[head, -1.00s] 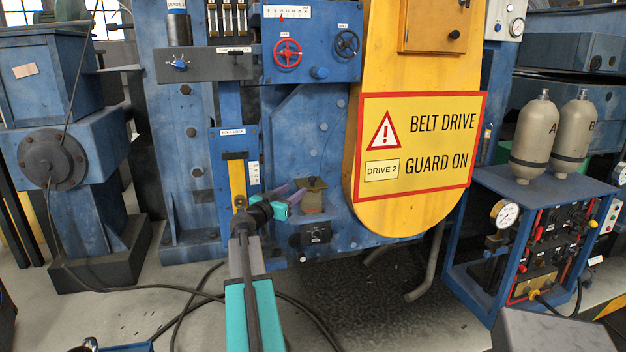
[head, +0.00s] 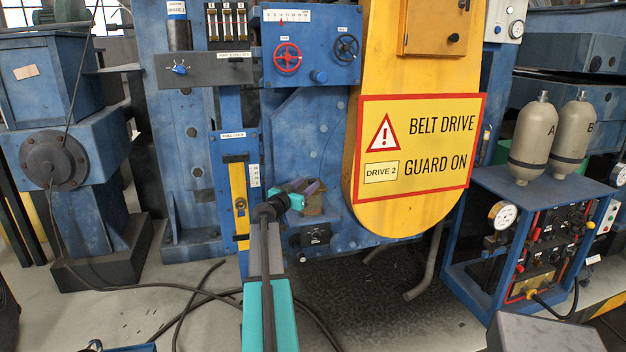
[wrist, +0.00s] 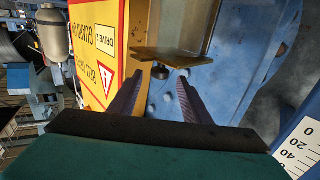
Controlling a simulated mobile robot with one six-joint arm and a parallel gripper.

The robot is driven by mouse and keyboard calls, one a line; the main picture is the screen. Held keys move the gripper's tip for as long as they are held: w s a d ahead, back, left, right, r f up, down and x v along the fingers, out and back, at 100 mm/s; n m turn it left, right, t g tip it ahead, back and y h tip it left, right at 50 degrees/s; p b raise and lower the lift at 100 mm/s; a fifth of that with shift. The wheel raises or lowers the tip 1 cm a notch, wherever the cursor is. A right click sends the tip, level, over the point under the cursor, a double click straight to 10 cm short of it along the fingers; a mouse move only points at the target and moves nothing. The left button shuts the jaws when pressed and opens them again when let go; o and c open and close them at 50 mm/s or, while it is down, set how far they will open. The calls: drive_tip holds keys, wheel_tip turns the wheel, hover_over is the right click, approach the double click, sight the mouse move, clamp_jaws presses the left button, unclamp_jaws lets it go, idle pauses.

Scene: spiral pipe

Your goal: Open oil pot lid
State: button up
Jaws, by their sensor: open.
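The oil pot (head: 314,206) is a small amber-brown vessel on the blue machine front, partly hidden behind my gripper in the head view. In the wrist view it appears upside down, with a clear glass-like body (wrist: 184,28) and a flat brass lid (wrist: 172,57). A small dark knob (wrist: 160,72) projects from the lid, with a pale round piece beside it. My gripper (head: 303,187) is open at the height of the lid. In the wrist view its two purple fingers (wrist: 159,88) stand apart, and the knob lies between and just beyond their tips. I see no contact.
A yellow belt guard (head: 400,215) with a warning sign stands close to the right of the pot. A small black control box (head: 316,236) sits below it. Red and black handwheels are above.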

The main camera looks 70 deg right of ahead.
sight(310, 182)
drive_tip(key=shift+s+d+p, duration=0.2)
drive_tip(key=shift+d+p, duration=0.15)
drive_tip(key=shift+d, duration=0.8)
drive_tip(key=shift+s+d+p, duration=0.2)
drive_tip(key=shift+d+p, duration=0.1)
drive_tip(key=shift+d, duration=0.85)
drive_tip(key=shift+c, duration=0.5)
clamp_jaws()
